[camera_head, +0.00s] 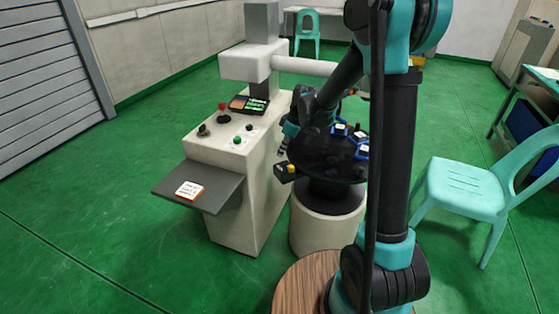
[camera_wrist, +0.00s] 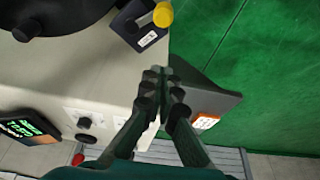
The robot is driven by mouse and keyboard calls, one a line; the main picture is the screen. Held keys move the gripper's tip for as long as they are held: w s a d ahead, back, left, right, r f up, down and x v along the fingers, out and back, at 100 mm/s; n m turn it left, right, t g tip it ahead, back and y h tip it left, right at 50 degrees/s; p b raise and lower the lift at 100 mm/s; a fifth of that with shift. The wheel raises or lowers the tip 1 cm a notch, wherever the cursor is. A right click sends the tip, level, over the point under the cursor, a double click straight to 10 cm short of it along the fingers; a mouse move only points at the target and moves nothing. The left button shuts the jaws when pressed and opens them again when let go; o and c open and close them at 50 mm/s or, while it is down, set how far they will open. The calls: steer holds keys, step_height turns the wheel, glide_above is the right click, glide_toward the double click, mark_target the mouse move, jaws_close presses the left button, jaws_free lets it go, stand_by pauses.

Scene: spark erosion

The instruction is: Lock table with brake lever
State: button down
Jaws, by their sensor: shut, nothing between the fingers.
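The round black table (camera_head: 325,162) stands on a cream drum pedestal (camera_head: 325,232), with several blue-edged pieces on its top. Part of a black disc (camera_wrist: 48,18) shows at the upper left of the wrist view. The likely brake lever is a dark block (camera_wrist: 140,28) with a white label and a yellow knob (camera_wrist: 163,14); the yellow knob also shows at the table's left edge in the head view (camera_head: 291,168). My gripper (camera_wrist: 163,88) is shut and empty, apart from the lever and below it in the wrist picture. In the head view my arm partly hides the table.
A cream machine console (camera_head: 240,185) with knobs, a red-topped stick and a small screen stands left of the table. A grey shelf (camera_head: 205,188) with a labelled orange-edged box juts from it. A turquoise chair (camera_head: 465,190) stands at right. Green floor is open at left.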

steer(key=shift+v, duration=1.85)
steer(key=shift+w, duration=0.1)
steer(key=s+d+f+m+t+h, duration=0.1)
steer(key=s+d+f+m, duration=0.1)
steer(key=s+d+m, duration=0.5)
steer(key=s+d+f+m+t+h, duration=0.2)
steer(key=s+d+m, duration=0.5)
steer(key=s+d, duration=0.5)
steer(key=s, duration=0.6)
steer(key=shift+s+h, duration=0.15)
steer(key=shift+h, duration=0.15)
